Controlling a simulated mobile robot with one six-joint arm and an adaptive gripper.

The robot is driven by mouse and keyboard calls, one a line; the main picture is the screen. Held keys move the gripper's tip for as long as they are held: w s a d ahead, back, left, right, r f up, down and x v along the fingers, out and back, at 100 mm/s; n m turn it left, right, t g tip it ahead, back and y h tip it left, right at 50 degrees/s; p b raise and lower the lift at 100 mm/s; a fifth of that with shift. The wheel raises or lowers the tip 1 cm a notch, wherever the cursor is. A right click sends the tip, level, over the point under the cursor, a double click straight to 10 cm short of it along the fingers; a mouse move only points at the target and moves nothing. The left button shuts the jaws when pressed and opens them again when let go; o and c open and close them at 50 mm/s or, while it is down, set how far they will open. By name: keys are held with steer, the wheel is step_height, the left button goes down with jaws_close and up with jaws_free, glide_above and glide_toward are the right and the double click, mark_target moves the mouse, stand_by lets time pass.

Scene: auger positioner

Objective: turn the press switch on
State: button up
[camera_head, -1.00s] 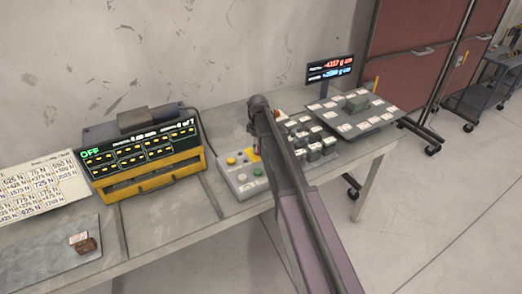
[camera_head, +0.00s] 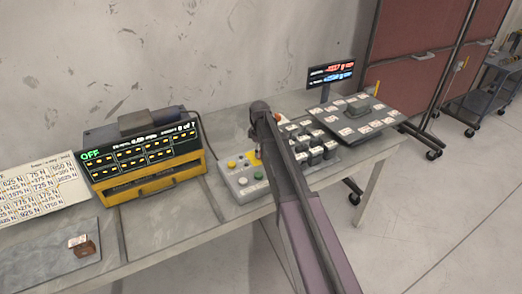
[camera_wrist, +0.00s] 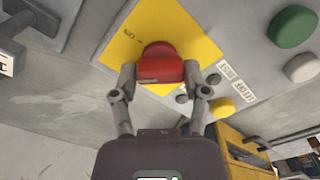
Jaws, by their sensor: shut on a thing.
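A grey control box (camera_head: 243,190) with yellow, green and white buttons sits on the bench in the head view. In the wrist view, a red knob (camera_wrist: 160,66) stands on the box's yellow plate (camera_wrist: 185,22). My gripper (camera_wrist: 167,76) has one finger on each side of the knob and is shut on it. In the head view, my arm hides the knob and the fingertips. Whether this knob is the press switch, I cannot tell from its label. The display panel (camera_head: 145,150) reads OFF in green.
Labelled blocks (camera_head: 315,150) and a tilted plate (camera_head: 355,118) stand right of my arm. A small brown block (camera_head: 85,248) lies at front left.

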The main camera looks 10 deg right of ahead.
steer(key=shift+w+d, duration=0.2)
steer(key=shift+a, duration=0.1)
steer(key=shift+w+a+m, duration=0.1)
steer(key=shift+a+m, duration=0.05)
steer(key=shift+m, duration=0.15)
steer(key=m, duration=0.8)
stand_by(0.4)
steer(key=shift+m, duration=0.3)
